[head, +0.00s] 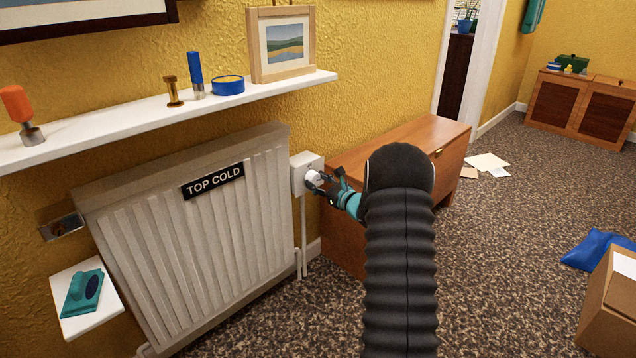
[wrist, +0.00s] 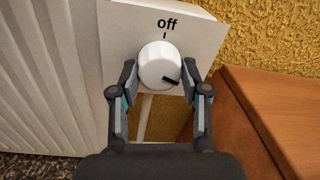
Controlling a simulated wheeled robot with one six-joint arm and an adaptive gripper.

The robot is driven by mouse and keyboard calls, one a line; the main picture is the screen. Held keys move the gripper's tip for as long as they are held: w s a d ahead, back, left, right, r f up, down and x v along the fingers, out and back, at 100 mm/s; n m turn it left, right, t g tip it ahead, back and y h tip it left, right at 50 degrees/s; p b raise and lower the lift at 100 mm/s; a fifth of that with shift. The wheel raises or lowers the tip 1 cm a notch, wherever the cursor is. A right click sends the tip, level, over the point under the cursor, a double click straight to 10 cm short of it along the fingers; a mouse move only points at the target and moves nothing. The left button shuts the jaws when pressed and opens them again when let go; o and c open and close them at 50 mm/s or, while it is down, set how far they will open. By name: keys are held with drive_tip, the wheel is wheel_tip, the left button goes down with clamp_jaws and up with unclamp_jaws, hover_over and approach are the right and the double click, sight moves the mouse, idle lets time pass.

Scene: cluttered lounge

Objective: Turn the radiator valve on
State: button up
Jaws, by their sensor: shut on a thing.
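The radiator valve is a round white knob (wrist: 159,64) on a white box (head: 305,168) at the right end of the radiator. In the wrist view the box reads "off" above a short tick mark. The knob's black pointer mark is at its lower right, turned away from that tick. My gripper (head: 328,183) is shut on the knob, with one finger on each side; it also shows in the wrist view (wrist: 160,84). In the head view the knob (head: 314,178) is partly hidden by the fingers.
The radiator (head: 205,230) with a "TOP COLD" sign stands left of the valve. A wooden cabinet (head: 400,143) is close on the right. A white shelf (head: 120,122) with tools and a picture runs above the radiator. A cardboard box (head: 608,305) sits on the carpet at right.

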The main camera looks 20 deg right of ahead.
drive_tip(key=m+p, duration=0.1)
drive_tip(key=m, duration=0.3)
drive_tip(key=shift+r+p, duration=0.2)
drive_tip(key=shift+p, duration=0.2)
drive_tip(key=m+p, duration=0.2)
drive_tip(key=m, duration=0.1)
drive_tip(key=shift+g, duration=0.3)
drive_tip(key=m+p, duration=0.2)
drive_tip(key=m, duration=0.1)
drive_tip(key=shift+w+r+m, duration=0.1)
drive_tip(key=shift+m, duration=0.2)
drive_tip(key=shift+m+y+p, duration=0.3)
drive_tip(key=shift+m+p, duration=0.35)
drive_tip(key=shift+m, duration=0.55)
drive_tip(key=o, duration=1.2)
drive_tip(key=shift+c, duration=0.2)
drive_tip(key=shift+f, duration=0.2)
